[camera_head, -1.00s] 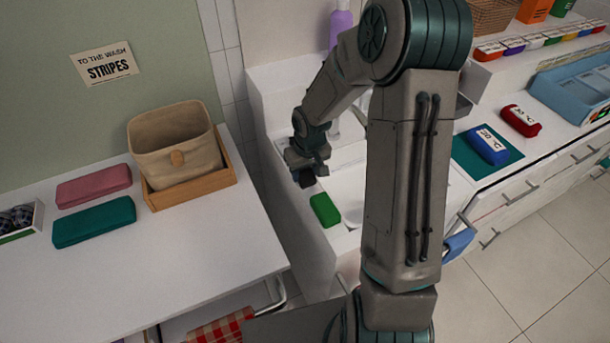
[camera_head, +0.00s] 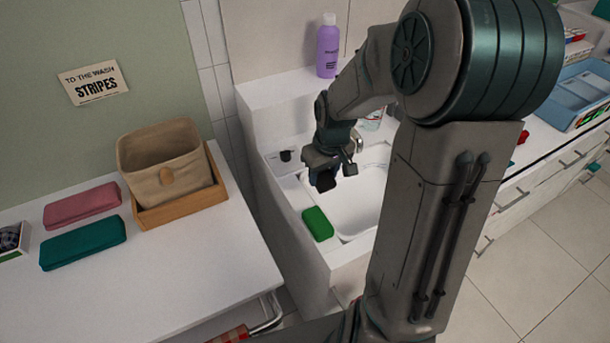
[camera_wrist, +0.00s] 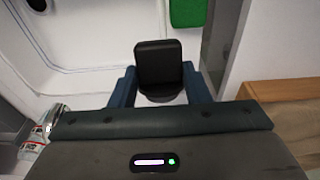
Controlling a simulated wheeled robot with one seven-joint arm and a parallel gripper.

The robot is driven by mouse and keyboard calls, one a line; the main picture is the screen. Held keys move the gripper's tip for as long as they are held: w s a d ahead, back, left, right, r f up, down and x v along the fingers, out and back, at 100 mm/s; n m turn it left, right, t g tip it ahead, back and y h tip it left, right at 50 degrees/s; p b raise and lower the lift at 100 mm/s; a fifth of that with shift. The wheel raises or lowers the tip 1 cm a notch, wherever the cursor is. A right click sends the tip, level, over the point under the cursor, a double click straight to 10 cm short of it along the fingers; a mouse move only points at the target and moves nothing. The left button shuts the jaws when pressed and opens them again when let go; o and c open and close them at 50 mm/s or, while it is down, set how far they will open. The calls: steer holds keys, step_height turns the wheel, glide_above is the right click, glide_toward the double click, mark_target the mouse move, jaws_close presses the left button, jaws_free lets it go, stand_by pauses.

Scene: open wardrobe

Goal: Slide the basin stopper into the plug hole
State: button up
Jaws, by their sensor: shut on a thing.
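My gripper (camera_head: 325,180) is over the left rim of the white basin (camera_head: 362,205). In the wrist view, its two blue fingertips (camera_wrist: 160,88) are shut on a black piece, seemingly the basin stopper (camera_wrist: 158,62), with a block-like top and a dark rounded part beside it. It is held above the white surface, apart from the hole as far as I can tell. A dark round opening with a pale ring, probably the plug hole (camera_wrist: 37,4), shows at the top left of the wrist view. In the head view the hole is hidden.
A green block (camera_head: 317,223) lies on the rim in front of my gripper. A small black knob-like thing (camera_head: 287,156) sits on the ledge behind left. A tap (camera_head: 357,143) and purple bottle (camera_head: 328,46) stand behind. The left counter holds a fabric basket (camera_head: 168,160).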

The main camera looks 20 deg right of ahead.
steer(key=s+d+r, duration=0.2)
steer(key=shift+s+d+r, duration=0.25)
steer(key=shift+s+d, duration=0.1)
steer(key=p, duration=0.4)
glide_toward(336, 182)
steer(key=shift+w+f, duration=0.25)
steer(key=shift+w, duration=0.1)
